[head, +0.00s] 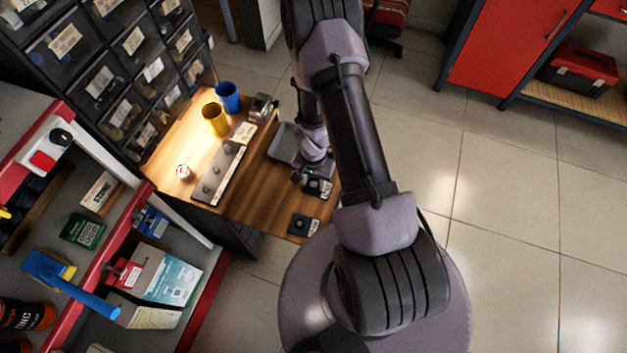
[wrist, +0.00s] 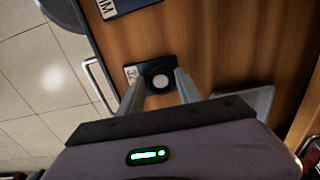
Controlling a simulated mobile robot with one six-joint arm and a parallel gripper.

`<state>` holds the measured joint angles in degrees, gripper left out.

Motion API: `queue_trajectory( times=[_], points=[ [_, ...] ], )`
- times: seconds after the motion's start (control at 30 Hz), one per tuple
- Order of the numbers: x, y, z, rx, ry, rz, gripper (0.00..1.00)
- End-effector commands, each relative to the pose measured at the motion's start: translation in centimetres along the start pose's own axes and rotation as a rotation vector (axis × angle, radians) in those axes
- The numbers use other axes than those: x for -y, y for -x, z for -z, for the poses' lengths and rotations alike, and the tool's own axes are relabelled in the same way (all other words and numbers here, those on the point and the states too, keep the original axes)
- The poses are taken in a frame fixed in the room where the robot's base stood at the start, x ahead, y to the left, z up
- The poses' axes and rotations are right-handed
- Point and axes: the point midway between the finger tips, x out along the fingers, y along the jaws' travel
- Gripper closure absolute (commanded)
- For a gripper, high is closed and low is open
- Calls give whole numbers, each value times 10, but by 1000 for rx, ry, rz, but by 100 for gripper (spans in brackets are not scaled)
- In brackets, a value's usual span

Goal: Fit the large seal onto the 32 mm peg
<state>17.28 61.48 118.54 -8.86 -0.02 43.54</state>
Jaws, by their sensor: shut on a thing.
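My gripper (wrist: 160,82) points down at the table, its two fingers on either side of a black ring, the large seal (wrist: 149,75), and shut on it. A round pale top shows in the middle of the ring. The ring is over a dark plate with a white label (wrist: 132,73) that seems to read 32. This 32 mm peg plate (head: 318,188) also shows in the head view, partly under my gripper (head: 307,174). The peg itself is mostly hidden. I cannot tell whether the seal is around the peg or just above it.
Another dark labelled peg plate (head: 302,225) lies near the table's front edge. A grey tray (head: 286,143) is beside my gripper. A metal strip (head: 218,175), yellow cup (head: 215,118), blue cup (head: 228,97) and small metal device (head: 262,108) stand farther left. Tiled floor is clear on the right.

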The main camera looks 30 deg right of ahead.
Motion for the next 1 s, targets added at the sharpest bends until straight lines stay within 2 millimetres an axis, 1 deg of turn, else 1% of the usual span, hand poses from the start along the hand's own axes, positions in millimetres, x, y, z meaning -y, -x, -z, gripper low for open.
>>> queue_trajectory(
  times=[0.2,0.23,0.27,0.53,0.63,1.0],
  points=[
    [0,-5,0,0,0,0,97],
    [0,-5,0,0,0,0,55],
    [0,-4,0,0,0,0,50],
    [0,-4,0,0,0,0,50],
    [0,0,0,0,0,0,50],
    [0,43,0,0,0,0,50]
  ],
)
